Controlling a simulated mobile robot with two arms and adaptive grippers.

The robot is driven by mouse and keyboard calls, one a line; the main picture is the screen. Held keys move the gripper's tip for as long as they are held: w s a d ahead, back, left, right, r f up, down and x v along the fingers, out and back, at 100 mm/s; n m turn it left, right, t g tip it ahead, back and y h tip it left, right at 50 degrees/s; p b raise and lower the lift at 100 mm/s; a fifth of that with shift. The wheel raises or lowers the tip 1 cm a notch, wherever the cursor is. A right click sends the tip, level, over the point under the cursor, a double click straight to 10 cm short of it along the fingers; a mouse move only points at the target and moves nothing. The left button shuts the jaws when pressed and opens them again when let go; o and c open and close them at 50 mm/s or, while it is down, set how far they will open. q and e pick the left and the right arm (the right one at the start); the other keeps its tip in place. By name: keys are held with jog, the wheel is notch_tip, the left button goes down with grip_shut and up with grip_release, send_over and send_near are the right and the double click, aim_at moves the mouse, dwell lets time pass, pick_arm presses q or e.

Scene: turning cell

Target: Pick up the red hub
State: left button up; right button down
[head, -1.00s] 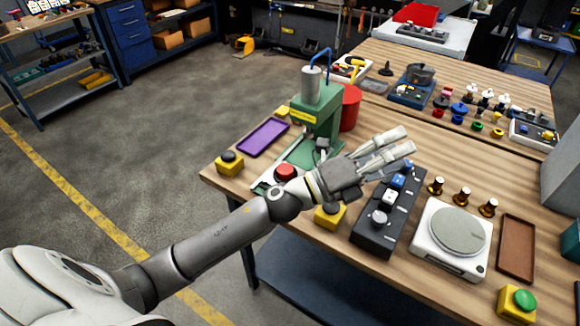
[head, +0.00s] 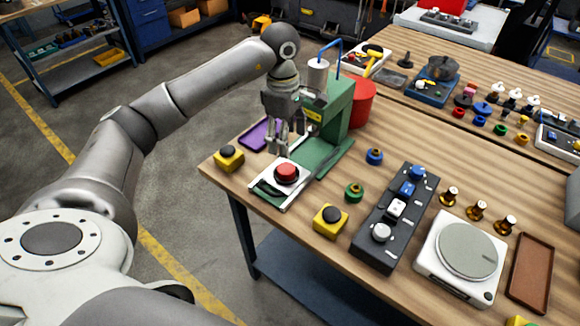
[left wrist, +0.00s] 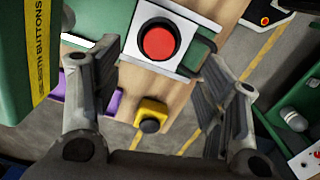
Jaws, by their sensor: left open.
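A red round-topped piece (head: 287,172) sits in a dark ring on a white plate at the foot of the green press. It also shows in the left wrist view (left wrist: 158,42). I cannot tell whether it is the hub or a button. A small red ring-shaped piece (head: 459,112) stands among coloured parts further back. My left gripper (head: 278,152) points down beside the press, just behind the red round-topped piece in the head view. Its fingers (left wrist: 160,95) are spread with nothing between them. My right gripper is not in view.
The green press (head: 338,110) stands close to my left gripper. A purple tray (head: 258,134), yellow button boxes (head: 229,162), a blue ring (head: 374,156) and a green ring (head: 354,192) are nearby. A dark control block (head: 385,240) and a white scale (head: 440,265) stand right.

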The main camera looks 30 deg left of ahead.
pick_arm(q)
jog(key=a, duration=0.1)
jog(key=p, duration=0.1)
send_over(285, 168)
jog(key=shift+y, duration=0.3)
jog(key=f, duration=0.4)
jog(key=shift+s+a+f, duration=0.1)
jog(key=shift+a+f, duration=0.25)
jog(key=shift+f, duration=0.05)
jog(key=f+p, duration=0.2)
jog(key=f, duration=0.1)
jog(key=f+p, duration=0.1)
jog(key=shift+d+f, duration=0.3)
jog(key=shift+d, duration=0.05)
jog(key=shift+f, duration=0.4)
jog(key=shift+c, duration=0.4)
